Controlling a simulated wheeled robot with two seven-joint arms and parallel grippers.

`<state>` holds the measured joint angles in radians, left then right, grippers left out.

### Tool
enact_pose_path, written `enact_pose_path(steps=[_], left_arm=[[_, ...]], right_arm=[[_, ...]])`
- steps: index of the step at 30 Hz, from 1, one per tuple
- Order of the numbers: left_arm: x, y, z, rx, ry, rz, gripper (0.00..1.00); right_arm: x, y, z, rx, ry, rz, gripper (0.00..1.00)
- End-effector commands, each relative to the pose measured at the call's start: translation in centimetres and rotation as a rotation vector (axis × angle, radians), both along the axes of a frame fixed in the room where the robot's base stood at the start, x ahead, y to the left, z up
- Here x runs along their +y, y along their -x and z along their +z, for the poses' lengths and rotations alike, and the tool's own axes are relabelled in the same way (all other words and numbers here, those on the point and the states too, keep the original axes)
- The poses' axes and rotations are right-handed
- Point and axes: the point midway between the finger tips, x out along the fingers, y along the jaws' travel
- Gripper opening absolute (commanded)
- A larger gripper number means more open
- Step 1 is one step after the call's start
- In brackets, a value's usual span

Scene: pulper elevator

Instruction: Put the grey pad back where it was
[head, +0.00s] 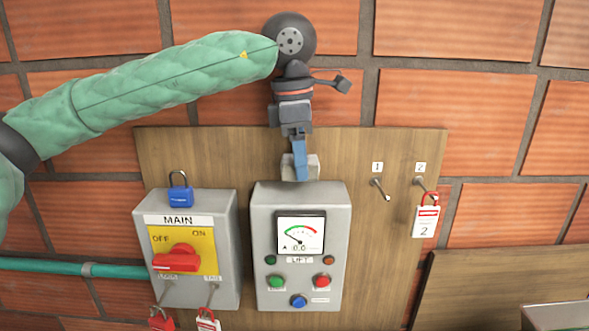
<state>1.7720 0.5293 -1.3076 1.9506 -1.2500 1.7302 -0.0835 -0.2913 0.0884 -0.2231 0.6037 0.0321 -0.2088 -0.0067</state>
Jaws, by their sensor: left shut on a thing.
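My left gripper (299,165), with blue fingers, points down in front of the wooden board above the LIFT box. It is shut on a small light-grey block, the grey pad (314,167), whose middle is partly hidden by the fingers. The pad is just over the top edge of the grey LIFT box (262,222); I cannot tell whether they touch. My right gripper is out of view.
The MAIN box (227,240) has a red switch (176,260), with a blue padlock (180,195) on top. Red padlocks and tags hang below it. Peg 1 (379,188) is empty; peg 2 (419,183) holds a red padlock with tag 2 (425,222).

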Motion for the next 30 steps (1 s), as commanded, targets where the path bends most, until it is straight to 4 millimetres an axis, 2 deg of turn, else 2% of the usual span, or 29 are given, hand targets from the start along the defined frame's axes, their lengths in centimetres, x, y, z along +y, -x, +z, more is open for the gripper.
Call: enact_pose_path(steps=[6, 10, 13, 28, 29, 30], left_arm=[[0.1, 0.1, -1.6, 0.002, -0.001, -0.001, 0.36], [0.1, 0.1, -3.0, 0.001, 0.0, -0.001, 0.36], [0.1, 0.1, -3.6, 0.0, 0.0, -0.001, 0.36], [0.0, 0.1, -4.2, 0.0, 0.001, -0.001, 0.36], [0.0, 0.1, -4.1, 0.0, 0.001, -0.001, 0.56], [0.0, 0.1, -4.0, 0.0, 0.001, -0.001, 0.64]], right_arm=[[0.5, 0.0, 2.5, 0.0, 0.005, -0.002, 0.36], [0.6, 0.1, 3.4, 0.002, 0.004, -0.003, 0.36], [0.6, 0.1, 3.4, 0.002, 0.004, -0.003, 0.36], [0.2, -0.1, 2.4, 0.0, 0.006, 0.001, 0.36], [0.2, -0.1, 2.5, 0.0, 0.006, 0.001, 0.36], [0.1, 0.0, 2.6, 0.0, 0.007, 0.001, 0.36]])
